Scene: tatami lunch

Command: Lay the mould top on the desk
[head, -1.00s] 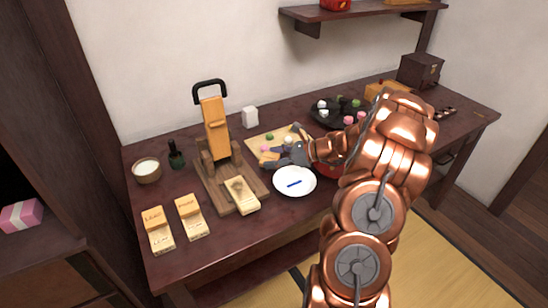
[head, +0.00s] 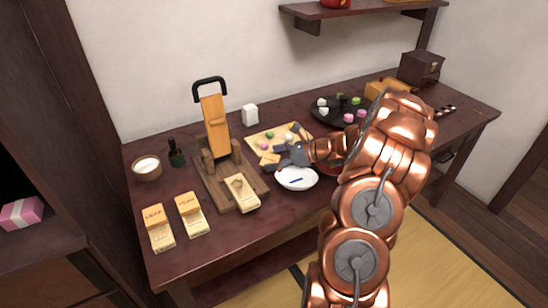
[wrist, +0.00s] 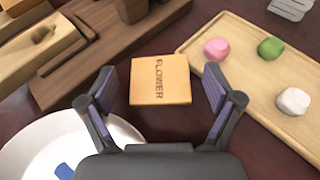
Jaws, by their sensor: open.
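The mould top is a flat, square, light-wood block marked FLOWER (wrist: 160,80), seen in the wrist view. It appears to lie flat on the dark desk (wrist: 215,20), between the press base and the wooden board; it also shows as a small tan piece in the head view (head: 268,160). My gripper (wrist: 162,98) is open, with one finger on each side of the block and a visible gap to each. In the head view my gripper (head: 281,157) is low over the desk, just behind the white plate.
The wooden press (head: 215,128) stands to the left, with a mould piece (head: 242,193) on its base. A white plate (head: 297,184) holding something blue is close in front of my gripper. The board with coloured sweets (head: 262,133) lies behind. Two labelled moulds (head: 158,228) (head: 192,214) lie at front left.

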